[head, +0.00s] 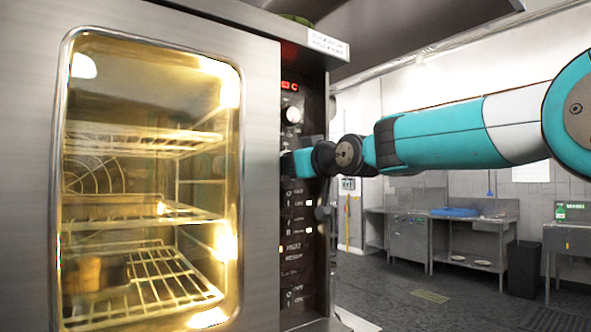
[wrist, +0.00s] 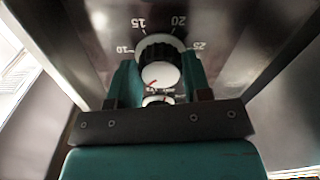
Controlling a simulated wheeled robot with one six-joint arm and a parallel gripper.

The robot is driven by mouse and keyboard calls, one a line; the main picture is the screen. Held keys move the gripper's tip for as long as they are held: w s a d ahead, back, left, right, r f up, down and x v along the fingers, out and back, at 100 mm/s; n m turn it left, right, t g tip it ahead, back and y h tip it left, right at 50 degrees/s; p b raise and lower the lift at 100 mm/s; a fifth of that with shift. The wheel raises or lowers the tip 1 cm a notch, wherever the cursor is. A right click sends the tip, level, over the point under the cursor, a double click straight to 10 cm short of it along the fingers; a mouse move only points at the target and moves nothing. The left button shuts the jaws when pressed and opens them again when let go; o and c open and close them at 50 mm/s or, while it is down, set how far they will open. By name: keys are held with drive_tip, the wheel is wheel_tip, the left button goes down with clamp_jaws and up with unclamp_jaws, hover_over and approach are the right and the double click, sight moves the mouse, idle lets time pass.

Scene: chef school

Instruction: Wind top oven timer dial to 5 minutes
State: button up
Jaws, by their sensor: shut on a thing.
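The timer dial (wrist: 160,70) shows in the wrist view, with a dark ridged rim and a white face. A short red mark sits at the lower left of its face. The panel numbers 10, 15, 20 and 25 show around it; the spot for 5 is hidden behind the left finger. My gripper (wrist: 160,76) is shut on the dial, one teal finger on each side. In the head view my gripper (head: 298,164) is against the oven's control panel (head: 296,215) and hides the dial.
The oven door (head: 258,130), with a lit window, is left of the panel. Another white knob (head: 292,114) sits above my gripper, under a red display (head: 289,86). In the wrist view, part of another pale round control (wrist: 157,100) shows below the dial. Open floor lies to the right.

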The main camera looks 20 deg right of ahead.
drive_tip(key=shift+f+m, duration=0.1)
drive_tip(key=shift+m, duration=0.5)
drive_tip(key=o, duration=0.9)
drive_tip(key=shift+b+v, duration=4.35)
drive_tip(key=shift+v, duration=4.35)
